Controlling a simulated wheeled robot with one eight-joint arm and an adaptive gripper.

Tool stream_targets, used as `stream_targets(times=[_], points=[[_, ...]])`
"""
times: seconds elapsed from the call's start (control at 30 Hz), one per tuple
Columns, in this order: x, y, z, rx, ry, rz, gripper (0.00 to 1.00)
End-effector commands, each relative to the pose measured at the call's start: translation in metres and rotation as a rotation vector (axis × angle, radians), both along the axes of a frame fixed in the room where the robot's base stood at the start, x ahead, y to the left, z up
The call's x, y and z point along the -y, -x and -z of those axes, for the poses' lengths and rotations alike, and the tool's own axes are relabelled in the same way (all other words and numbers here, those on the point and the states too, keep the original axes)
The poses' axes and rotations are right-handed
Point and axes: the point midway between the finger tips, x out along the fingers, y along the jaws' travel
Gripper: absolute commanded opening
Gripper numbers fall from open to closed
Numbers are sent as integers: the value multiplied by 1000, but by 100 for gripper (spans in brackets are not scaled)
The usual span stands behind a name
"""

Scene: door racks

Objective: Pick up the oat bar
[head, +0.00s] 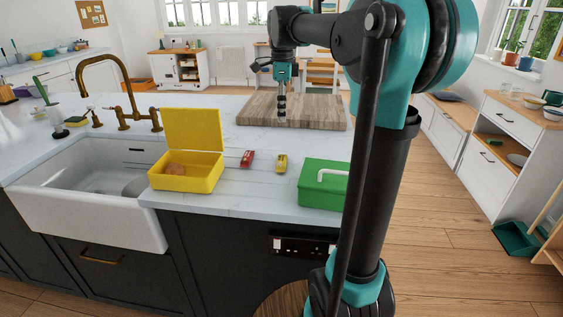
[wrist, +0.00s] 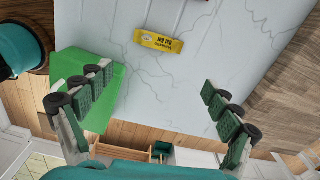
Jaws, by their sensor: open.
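A small bar in a yellow wrapper (head: 281,163) lies flat on the white worktop, between the yellow box and the green box. In the wrist view the yellow bar (wrist: 159,41) lies ahead of the fingertips; its dark print is upside down and hard to read. A red-wrapped bar (head: 247,158) lies to its left; only a bit of red shows at the wrist view's top edge. My gripper (head: 282,112) points down above the worktop, near the wooden board. In the wrist view my gripper (wrist: 160,95) is open and empty, its fingers wide apart and clear of the bar.
An open yellow box (head: 186,180) with a brownish item inside stands beside the white sink (head: 88,190). A green box (head: 322,185) with a pale handle stands near the worktop's front edge. A wooden board (head: 292,110) lies behind the bars. The worktop around the bars is clear.

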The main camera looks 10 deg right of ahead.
Motion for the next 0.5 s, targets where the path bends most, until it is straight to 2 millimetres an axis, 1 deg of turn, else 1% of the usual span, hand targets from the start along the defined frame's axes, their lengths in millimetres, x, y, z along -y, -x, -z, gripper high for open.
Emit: stream_targets(times=[0.07,0.17,0.27,0.5], points=[[0,1,-1,-8,1,40,90],[0,1,6,-11,1,59,90],[0,1,21,-11,1,59,90],[0,1,69,-11,1,58,90]])
